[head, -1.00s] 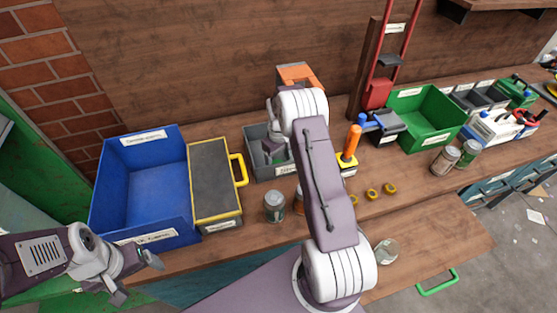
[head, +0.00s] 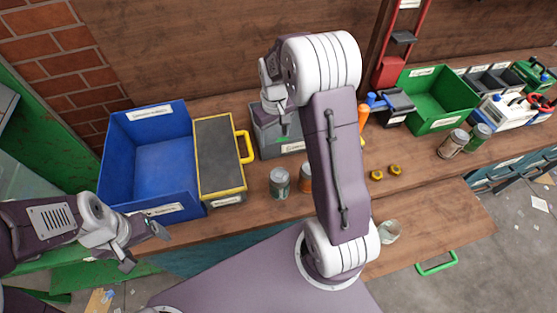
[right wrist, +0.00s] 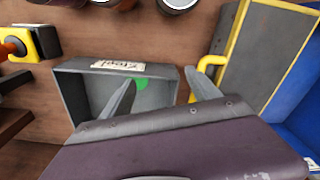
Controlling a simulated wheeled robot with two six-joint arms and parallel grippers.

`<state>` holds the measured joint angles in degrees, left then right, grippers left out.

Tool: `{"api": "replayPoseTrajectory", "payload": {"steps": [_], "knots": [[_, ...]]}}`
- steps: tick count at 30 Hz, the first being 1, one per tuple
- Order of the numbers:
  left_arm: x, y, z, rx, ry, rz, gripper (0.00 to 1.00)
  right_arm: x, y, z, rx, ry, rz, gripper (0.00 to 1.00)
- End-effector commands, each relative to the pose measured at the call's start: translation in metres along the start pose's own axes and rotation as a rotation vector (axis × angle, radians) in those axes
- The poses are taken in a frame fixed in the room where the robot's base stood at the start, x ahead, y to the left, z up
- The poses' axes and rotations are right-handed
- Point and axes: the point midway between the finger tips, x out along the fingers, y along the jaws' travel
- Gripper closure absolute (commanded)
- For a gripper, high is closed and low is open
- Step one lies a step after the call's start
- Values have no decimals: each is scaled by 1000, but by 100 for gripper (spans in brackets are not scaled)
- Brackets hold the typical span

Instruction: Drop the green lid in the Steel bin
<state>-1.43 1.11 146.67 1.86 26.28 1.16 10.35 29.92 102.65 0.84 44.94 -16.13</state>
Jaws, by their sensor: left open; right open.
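The grey Steel bin (head: 292,150) stands on the bench, right of a black and yellow case, partly hidden by my right arm. In the right wrist view the bin (right wrist: 75,95) shows its label and its inside. The green lid (right wrist: 143,84) shows as a small green disc inside it, near the labelled wall, not held. My right gripper (right wrist: 162,88) is open and empty over the bin; it also shows small in the head view (head: 283,126). My left gripper (head: 142,246) is open and empty in front of the blue bin.
The blue bin (head: 112,165) and the black and yellow case (head: 219,155) stand left of the Steel bin. Jars (head: 279,183) stand in front of it. A green bin (head: 440,122) is to the right, with yellow rings (head: 377,175) lying on the bench.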

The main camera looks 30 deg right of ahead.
Motion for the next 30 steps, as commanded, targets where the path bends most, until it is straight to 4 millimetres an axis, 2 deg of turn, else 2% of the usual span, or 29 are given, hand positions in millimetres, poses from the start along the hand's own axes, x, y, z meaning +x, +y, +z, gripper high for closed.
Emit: {"api": "replayPoseTrajectory", "payload": {"steps": [1,4,6,10,14,30], "knots": [[0,0,0,0,0,0,19,-9,-24,25,12,13,-1,29],[0,0,0,0,0,0,19,-15,-59,75,54,37,-4,29],[0,0,0,0,0,0,19,-16,-74,106,79,50,-7,29],[0,0,0,0,0,0,19,-14,-89,142,108,61,-12,29],[0,0,0,0,0,0,19,-13,-91,150,116,63,-13,29],[0,0,0,0,0,0,19,-12,-91,150,115,60,-13,29]]}}
